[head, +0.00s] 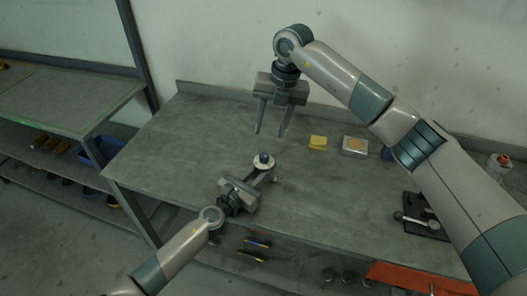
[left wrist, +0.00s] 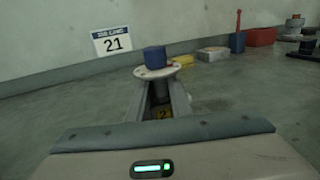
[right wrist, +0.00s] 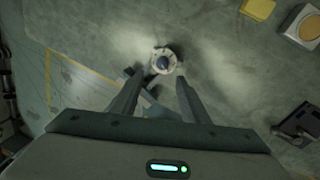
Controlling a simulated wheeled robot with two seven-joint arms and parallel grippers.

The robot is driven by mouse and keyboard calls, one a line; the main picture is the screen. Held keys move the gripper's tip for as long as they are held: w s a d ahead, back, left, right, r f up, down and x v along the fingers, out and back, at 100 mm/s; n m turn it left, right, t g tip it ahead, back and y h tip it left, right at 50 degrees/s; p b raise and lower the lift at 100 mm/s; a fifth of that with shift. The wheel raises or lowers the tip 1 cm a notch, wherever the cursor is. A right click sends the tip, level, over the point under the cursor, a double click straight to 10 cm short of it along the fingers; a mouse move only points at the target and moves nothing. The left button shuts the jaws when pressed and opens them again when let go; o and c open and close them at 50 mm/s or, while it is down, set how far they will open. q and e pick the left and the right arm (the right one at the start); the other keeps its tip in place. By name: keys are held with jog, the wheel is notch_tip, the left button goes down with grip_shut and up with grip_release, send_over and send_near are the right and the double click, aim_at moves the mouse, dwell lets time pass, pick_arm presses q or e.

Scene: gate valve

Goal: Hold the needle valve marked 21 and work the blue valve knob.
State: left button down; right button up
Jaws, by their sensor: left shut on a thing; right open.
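The needle valve (left wrist: 172,71) shows a pale round flange with a short blue knob (left wrist: 155,57) on top, and it stands upright. My left gripper (head: 262,174) is shut on the valve below the flange; the fingers hide most of its body. My right gripper (head: 270,134) is open and empty, pointing down above and behind the valve. In the right wrist view the blue knob (right wrist: 163,63) appears between the fingertips, with the flange around it, apart from the fingers.
On the workbench (head: 190,130), a yellow block (head: 318,142) and a silver box (head: 355,146) lie to the right. A dark tray with a metal part (head: 420,216) is farther right. A shelf (head: 65,98) stands at the left. The bench left of the valve is clear.

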aim_at(264, 155)
jog(key=m, duration=0.6)
jog(key=a+r+m+h, duration=0.1)
jog(key=m, duration=0.5)
jog(key=a+r+m+h, duration=0.1)
jog(key=m, duration=0.5)
jog(key=shift+w, duration=0.2)
jog(key=shift+f, duration=0.1)
jog(key=shift+f, duration=5.95)
grip_shut()
